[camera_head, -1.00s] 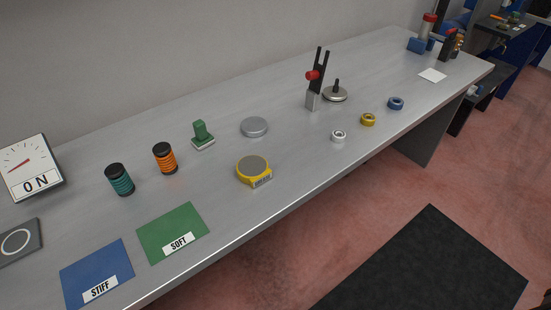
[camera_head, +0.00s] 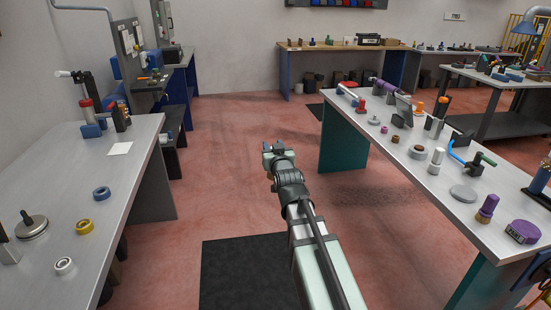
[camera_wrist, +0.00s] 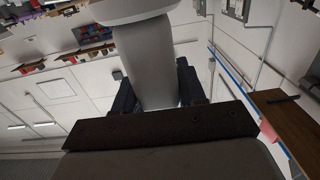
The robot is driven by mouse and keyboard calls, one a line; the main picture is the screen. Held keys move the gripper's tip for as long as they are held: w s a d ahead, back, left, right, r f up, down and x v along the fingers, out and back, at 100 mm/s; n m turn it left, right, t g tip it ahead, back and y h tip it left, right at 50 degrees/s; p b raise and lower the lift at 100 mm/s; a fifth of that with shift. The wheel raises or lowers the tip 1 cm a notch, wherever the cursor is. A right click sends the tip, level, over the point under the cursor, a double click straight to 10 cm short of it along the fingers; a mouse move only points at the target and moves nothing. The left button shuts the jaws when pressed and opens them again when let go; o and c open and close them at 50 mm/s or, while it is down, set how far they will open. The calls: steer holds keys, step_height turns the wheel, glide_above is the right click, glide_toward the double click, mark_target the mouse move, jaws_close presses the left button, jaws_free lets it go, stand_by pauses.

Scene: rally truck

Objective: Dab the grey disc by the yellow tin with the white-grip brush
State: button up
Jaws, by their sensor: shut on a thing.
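My gripper (camera_head: 277,152) is held out over the floor between two benches, at the end of my outstretched arm. In the wrist view its dark fingers (camera_wrist: 188,84) are shut on a pale, whitish-grey handle (camera_wrist: 146,62) with a wider part at the top. This looks like the white-grip brush; its bristles cannot be made out. The yellow tin and the grey disc by it are outside both current views.
The right bench (camera_head: 405,175) is crowded with small items. Open floor and a black mat (camera_head: 240,272) lie between them.

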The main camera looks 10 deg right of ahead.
steer(key=s+a+n+g+y, duration=0.1)
steer(key=s+a+n+y, duration=0.15)
steer(key=a, duration=1.15)
steer(key=s+a+n+g+y, duration=0.1)
steer(key=s+a+n+y, duration=0.2)
steer(key=a, duration=1.1)
steer(key=s+a+r+n+g+y, duration=0.15)
steer(key=s+a, duration=0.25)
steer(key=a, duration=0.4)
steer(key=s+a+g+y, duration=0.1)
steer(key=s+a+y, duration=0.1)
steer(key=s+a, duration=0.35)
steer(key=s+a+n+g+y, duration=0.1)
steer(key=s+a+y, duration=0.15)
steer(key=a, duration=0.75)
steer(key=s+a+f+n+g+y, duration=0.1)
steer(key=s+a+n+g, duration=0.15)
steer(key=s+a, duration=1)
steer(key=s+a+n+g+y, duration=0.1)
steer(key=s+a+n+g, duration=0.15)
steer(key=s+a, duration=0.95)
steer(key=s+a+f+n+g+y, duration=0.1)
steer(key=s+a+g, duration=0.4)
steer(key=s, duration=1.2)
steer(key=w+d+m+t+h, duration=1)
steer(key=m+t+h, duration=0.1)
steer(key=m+h, duration=0.3)
steer(key=shift+w+d+t+h, duration=0.15)
steer(key=shift+d+t+h, duration=0.2)
steer(key=shift+d+h, duration=0.1)
